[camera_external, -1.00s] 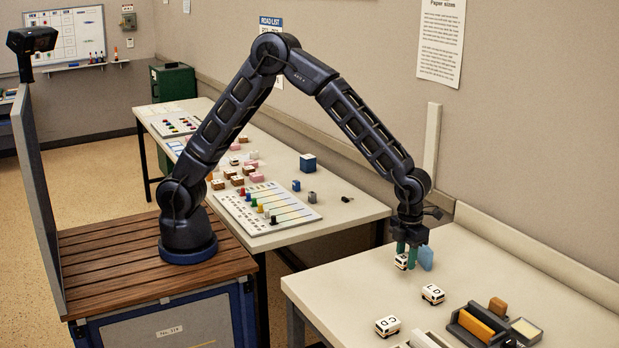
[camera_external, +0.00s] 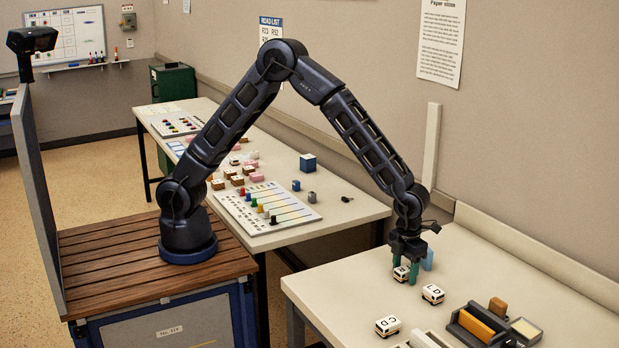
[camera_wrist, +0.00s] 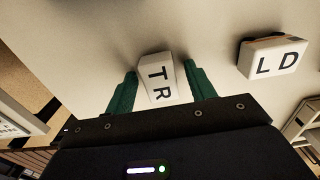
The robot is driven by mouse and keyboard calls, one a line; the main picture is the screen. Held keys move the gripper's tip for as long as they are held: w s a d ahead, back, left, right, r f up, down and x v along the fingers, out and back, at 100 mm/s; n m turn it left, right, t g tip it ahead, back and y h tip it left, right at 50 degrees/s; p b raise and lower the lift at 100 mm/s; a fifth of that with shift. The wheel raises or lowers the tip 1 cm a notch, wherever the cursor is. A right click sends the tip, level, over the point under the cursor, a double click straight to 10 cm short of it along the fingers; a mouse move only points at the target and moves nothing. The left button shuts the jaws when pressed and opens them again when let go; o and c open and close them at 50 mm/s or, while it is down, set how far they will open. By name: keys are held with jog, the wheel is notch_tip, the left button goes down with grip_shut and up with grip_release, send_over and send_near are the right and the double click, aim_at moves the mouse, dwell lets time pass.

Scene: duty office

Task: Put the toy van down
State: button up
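The white toy van marked TR (camera_wrist: 157,80) stands between the green fingers of my gripper (camera_wrist: 160,76) in the wrist view. A narrow gap shows on each side of it, so the fingers are open around it and not gripping. In the external view the van (camera_external: 401,273) appears to rest on the near table (camera_external: 350,286), under my gripper (camera_external: 405,268), partly hidden by a finger. A second white van, marked LD (camera_external: 433,294), stands just to its right and also shows in the wrist view (camera_wrist: 272,58). A third van, marked CD (camera_external: 388,326), stands nearer the camera.
A light blue upright piece (camera_external: 428,259) stands right behind my gripper. A dark tray with an orange block (camera_external: 477,326) lies at the right front. The far table (camera_external: 350,210) holds a chart board (camera_external: 268,208) and several small blocks. The near table's right rear is clear.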

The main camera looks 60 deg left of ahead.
aim_at(405, 268)
jog(key=shift+r, duration=0.15)
notch_tip(405, 268, up, 12)
dwell(0.5)
jog(key=a+r+n+t, duration=0.1)
jog(key=a+r+n, duration=0.4)
jog(key=a, duration=0.6)
jog(key=s+a+r+n, duration=0.1)
jog(key=a+r+n, duration=0.5)
jog(key=a, duration=0.4)
jog(key=a+r+n+t, duration=0.1)
jog(key=a+r+n, duration=0.4)
jog(key=a, duration=0.6)
jog(key=s+a+n+t, duration=0.2)
jog(key=s+a+n, duration=1.8)
jog(key=a, duration=0.3)
jog(key=shift+s+r+t, duration=0.2)
jog(key=shift+r+t, duration=0.1)
jog(key=shift+r, duration=0.1)
